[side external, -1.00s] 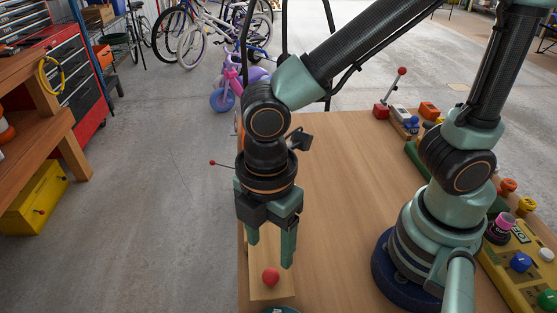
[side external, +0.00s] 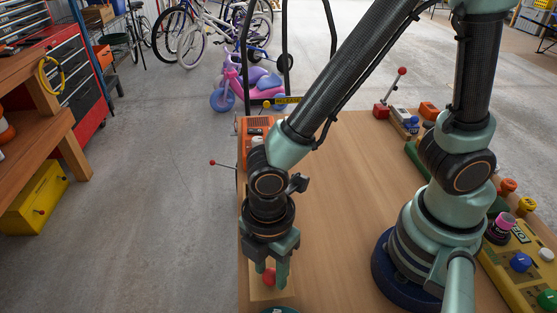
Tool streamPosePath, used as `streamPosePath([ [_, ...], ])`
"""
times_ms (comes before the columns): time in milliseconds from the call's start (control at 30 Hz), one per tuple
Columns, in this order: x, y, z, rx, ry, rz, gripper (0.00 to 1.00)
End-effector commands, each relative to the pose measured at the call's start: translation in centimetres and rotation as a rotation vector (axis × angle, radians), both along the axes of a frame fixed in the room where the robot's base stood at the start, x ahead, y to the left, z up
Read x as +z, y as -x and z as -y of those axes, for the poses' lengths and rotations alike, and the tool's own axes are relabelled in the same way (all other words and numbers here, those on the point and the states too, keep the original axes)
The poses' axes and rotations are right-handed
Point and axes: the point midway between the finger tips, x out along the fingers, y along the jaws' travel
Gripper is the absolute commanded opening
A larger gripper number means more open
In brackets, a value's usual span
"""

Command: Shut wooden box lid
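The wooden box (side external: 262,294) shows as a pale wooden surface at the near left edge of the table, with a red ball knob (side external: 269,276) on it. My gripper (side external: 267,278) points down over it, its two fingers apart on either side of the knob as seen here. The fingers look open, with the knob showing between them; I cannot tell whether either finger touches it. My gripper and wrist hide the far part of the box, and I cannot make out the lid's angle.
An orange device (side external: 257,126) stands at the table's far left corner. A thin rod with a red ball (side external: 212,162) sticks out past the left edge. A red-knobbed lever (side external: 402,71) and a yellow button panel (side external: 522,262) are on the right. The table's middle is bare.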

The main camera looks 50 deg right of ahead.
Motion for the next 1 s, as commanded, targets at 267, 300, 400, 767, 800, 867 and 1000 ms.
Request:
streamPosePath([
  [267,0.03,-0.01,-0.01,0.000,0.000,0.000,0.00],
  [300,0.04,-0.01,-0.01,0.000,0.000,0.000,0.00],
  [400,0.05,-0.01,-0.01,0.000,0.000,0.000,0.00],
  [767,0.07,-0.02,-0.02,0.000,0.000,0.000,0.00],
  [800,0.07,-0.02,-0.02,0.000,0.000,0.000,0.00],
  [867,0.08,-0.02,-0.02,0.000,0.000,0.000,0.00],
  [1000,0.09,-0.03,-0.03,0.000,0.000,0.000,0.00],
])
